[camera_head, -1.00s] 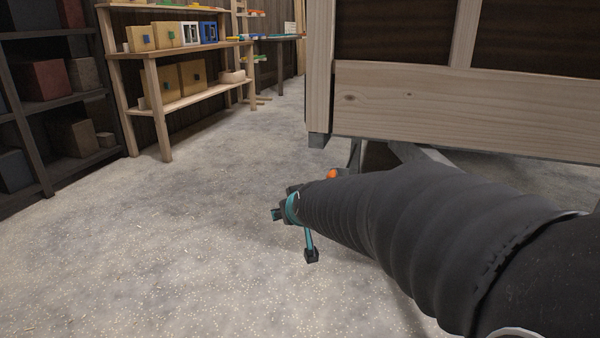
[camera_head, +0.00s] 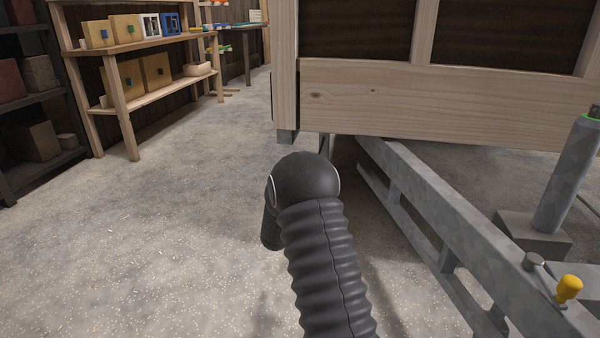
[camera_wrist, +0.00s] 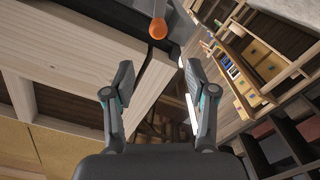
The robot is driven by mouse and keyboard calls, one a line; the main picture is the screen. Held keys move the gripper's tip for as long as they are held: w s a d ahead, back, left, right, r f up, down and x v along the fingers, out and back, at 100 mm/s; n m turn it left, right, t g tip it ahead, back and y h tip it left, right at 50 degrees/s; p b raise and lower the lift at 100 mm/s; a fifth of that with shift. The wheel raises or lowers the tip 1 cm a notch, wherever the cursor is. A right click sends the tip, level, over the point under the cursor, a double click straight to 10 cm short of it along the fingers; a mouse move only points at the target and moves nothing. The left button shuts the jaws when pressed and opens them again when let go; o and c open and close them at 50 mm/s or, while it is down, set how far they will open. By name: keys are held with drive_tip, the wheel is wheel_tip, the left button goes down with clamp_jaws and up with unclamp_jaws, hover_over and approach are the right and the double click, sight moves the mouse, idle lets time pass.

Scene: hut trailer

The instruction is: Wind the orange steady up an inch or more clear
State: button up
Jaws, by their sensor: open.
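An orange ball-shaped knob (camera_wrist: 158,28) shows in the wrist view at the top middle, at the end of a short pale rod. My gripper (camera_wrist: 157,82) is open and empty, with one finger on each side of the picture. The knob lies beyond the fingertips and is not between them. How far it is from them I cannot tell. In the head view the knob and my gripper are out of sight, and my arm fills the lower middle. The foot of the orange steady cannot be made out.
The hut trailer's wooden wall (camera_head: 370,98) stands above a grey metal drawbar (camera_head: 440,205). A yellow knob (camera_head: 569,288) and a grey post (camera_head: 567,180) with a green ring are at right. Wooden shelves (camera_head: 130,45) stand at back left. The floor at left is clear.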

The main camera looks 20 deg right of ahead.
drive_tip(key=x, duration=1.4)
drive_tip(key=shift+s+d, duration=0.2)
drive_tip(key=shift+d, duration=0.05)
clamp_jaws()
